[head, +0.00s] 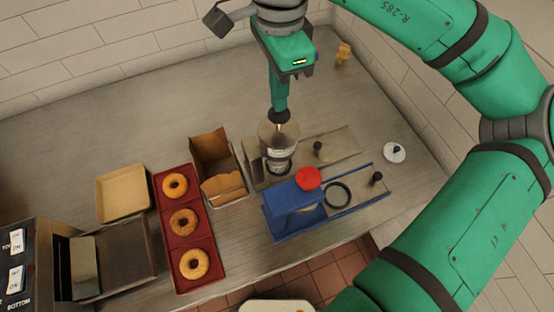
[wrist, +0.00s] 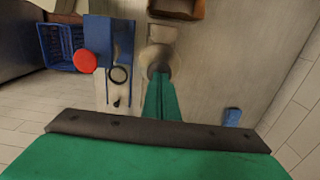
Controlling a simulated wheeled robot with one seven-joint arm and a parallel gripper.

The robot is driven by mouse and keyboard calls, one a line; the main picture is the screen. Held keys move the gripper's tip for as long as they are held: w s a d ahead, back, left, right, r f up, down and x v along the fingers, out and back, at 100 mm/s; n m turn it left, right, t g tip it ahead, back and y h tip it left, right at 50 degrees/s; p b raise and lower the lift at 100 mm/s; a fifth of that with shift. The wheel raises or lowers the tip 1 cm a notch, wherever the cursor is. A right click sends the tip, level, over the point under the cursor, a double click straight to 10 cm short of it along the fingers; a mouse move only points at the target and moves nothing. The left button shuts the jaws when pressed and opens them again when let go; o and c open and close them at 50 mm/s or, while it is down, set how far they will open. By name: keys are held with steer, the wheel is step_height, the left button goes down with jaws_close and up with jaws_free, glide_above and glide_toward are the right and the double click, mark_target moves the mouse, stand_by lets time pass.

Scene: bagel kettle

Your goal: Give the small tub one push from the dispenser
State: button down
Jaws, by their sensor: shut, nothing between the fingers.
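The dispenser (head: 279,137) is a metal cylinder with a label, standing upright on a grey stand in the head view. It also shows in the wrist view (wrist: 154,58), partly covered by my fingers. My gripper (head: 279,113) is shut and empty, pointing straight down. Its fingertips are at the top of the dispenser; whether they press on it I cannot tell. In the wrist view my gripper (wrist: 160,78) reaches over the dispenser's top. A dark, small round shape shows under the dispenser in the head view; I cannot tell whether it is the small tub.
A blue stand with a red knob (head: 308,178) and a black ring (head: 337,195) is close in front. An open cardboard box (head: 212,152) and a red tray (head: 203,270) of bagels are left. A white lid-like disc (head: 395,156) lies right. The back left counter is clear.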

step_height(320, 180, up, 6)
stand_by(0.6)
steer(key=shift+s, duration=0.1)
